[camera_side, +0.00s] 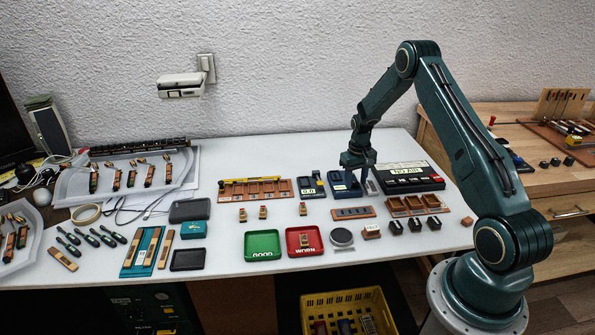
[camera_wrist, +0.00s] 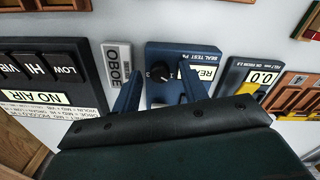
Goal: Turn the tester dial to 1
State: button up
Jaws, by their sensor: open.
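A black box with a "NO AIR" display (camera_side: 408,171) stands right of the tester in the side view. A grey "OBOE" block (camera_wrist: 116,68) lies close beside the tester. A gauge reading 0.0 (camera_side: 308,190) stands on its other side. Green (camera_side: 262,257) and red trays (camera_side: 304,253) lie in front.

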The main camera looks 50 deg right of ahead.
aim_at(355, 183)
notch_tip(355, 183, up, 14)
jog(key=shift+a, duration=0.15)
dwell(0.7)
